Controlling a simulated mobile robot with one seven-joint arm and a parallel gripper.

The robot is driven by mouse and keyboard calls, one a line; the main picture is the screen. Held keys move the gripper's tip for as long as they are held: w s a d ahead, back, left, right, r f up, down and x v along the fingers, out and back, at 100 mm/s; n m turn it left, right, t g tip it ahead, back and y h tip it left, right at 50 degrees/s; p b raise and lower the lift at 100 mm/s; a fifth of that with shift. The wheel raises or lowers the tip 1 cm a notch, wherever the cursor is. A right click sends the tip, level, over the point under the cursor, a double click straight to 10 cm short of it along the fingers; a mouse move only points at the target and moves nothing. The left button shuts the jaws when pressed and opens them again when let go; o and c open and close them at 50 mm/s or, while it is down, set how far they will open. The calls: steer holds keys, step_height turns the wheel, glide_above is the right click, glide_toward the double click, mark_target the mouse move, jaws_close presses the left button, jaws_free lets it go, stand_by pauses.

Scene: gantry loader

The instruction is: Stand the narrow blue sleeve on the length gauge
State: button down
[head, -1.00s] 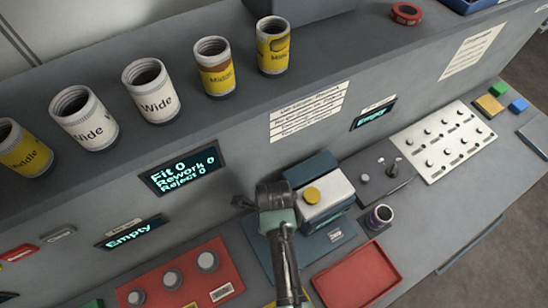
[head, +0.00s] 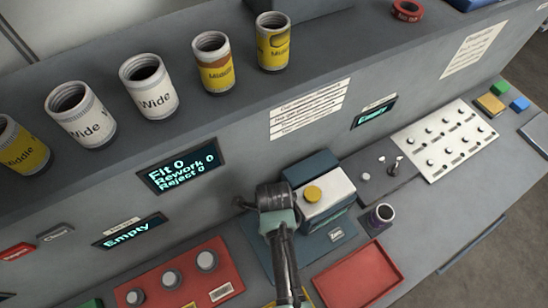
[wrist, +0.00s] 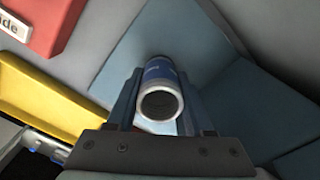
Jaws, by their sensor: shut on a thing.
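My gripper (wrist: 160,82) is shut on the narrow blue sleeve (wrist: 160,70), whose pale open end faces the wrist camera. In the head view my gripper (head: 275,198) is over the blue plate at the bench's middle, beside a block with a yellow button. The sleeve is hidden there behind my gripper and arm. In the wrist view blue surfaces (wrist: 265,105) lie beyond the sleeve; I cannot tell whether it touches them. No part is clearly labelled as the length gauge. A blue-grey station (head: 326,200) with a white top and yellow button stands right of my gripper.
A red tray (head: 358,276) lies front right, with a dark purple-banded cup (head: 382,215) behind it. A red panel (head: 190,282) with three knobs is at left. A pegged white board (head: 443,140) is at right. Several labelled cans (head: 148,90) stand on the upper shelf.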

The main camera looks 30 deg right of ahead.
steer(key=shift+c, duration=1)
jaws_free()
step_height(320, 180, up, 13)
